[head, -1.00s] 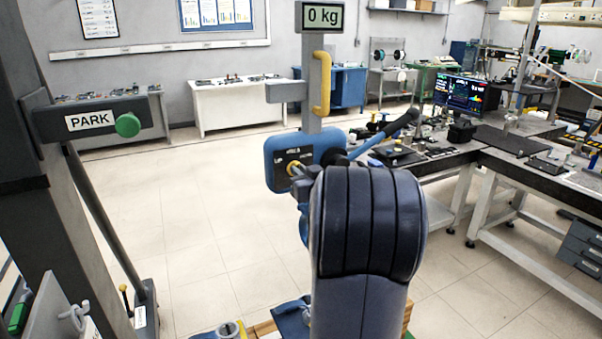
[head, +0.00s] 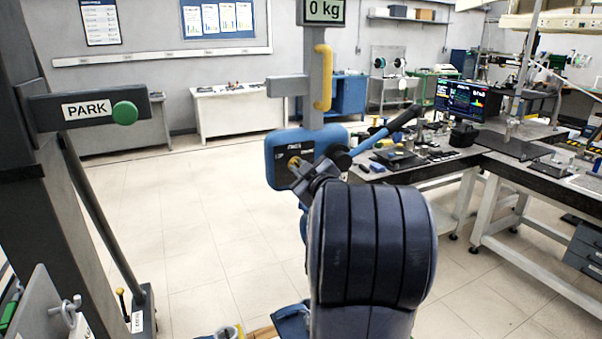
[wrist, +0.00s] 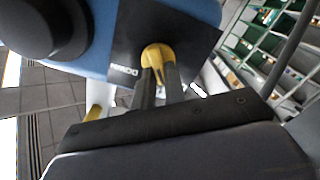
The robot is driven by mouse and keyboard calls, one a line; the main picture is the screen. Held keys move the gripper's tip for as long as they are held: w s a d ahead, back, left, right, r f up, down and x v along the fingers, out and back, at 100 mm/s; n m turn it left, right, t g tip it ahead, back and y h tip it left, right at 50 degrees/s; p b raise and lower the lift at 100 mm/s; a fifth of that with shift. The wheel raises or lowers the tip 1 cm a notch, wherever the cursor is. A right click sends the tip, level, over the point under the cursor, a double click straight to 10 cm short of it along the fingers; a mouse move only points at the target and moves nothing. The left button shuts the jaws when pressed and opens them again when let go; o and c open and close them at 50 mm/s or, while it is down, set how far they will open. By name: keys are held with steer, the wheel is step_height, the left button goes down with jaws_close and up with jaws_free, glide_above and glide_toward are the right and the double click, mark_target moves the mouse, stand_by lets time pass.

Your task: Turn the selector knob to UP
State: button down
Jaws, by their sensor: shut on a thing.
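The selector knob (head: 293,162) is yellow and sits on a dark plate (head: 283,154) on the blue control housing (head: 327,135). In the wrist view the yellow knob (wrist: 156,54) stands between the fingertips of my gripper (wrist: 158,73), which is shut on it. A white label on the plate beside the knob seems to read DOWN. In the head view my gripper (head: 298,172) covers part of the knob, and the plate's lettering is too small to read surely. Which label the knob points to cannot be told.
A post with a yellow handle (head: 322,78) and a 0 kg display (head: 324,11) rises above the housing. A black-tipped lever (head: 384,136) sticks out to the right. A green PARK button (head: 125,112) is at left. Workbenches (head: 470,165) stand at right.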

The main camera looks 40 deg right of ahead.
steer(key=shift+n, duration=0.5)
steer(key=shift+f, duration=0.1)
steer(key=c, duration=1.5)
jaws_free()
steer(key=shift+o, duration=0.2)
steer(key=b+v, duration=0.1)
steer(key=v, duration=1)
steer(key=shift+w+d, duration=0.1)
steer(key=shift+w, duration=0.1)
steer(key=x, duration=1)
steer(key=shift+w+p, duration=0.35)
steer(key=shift+p, duration=0.05)
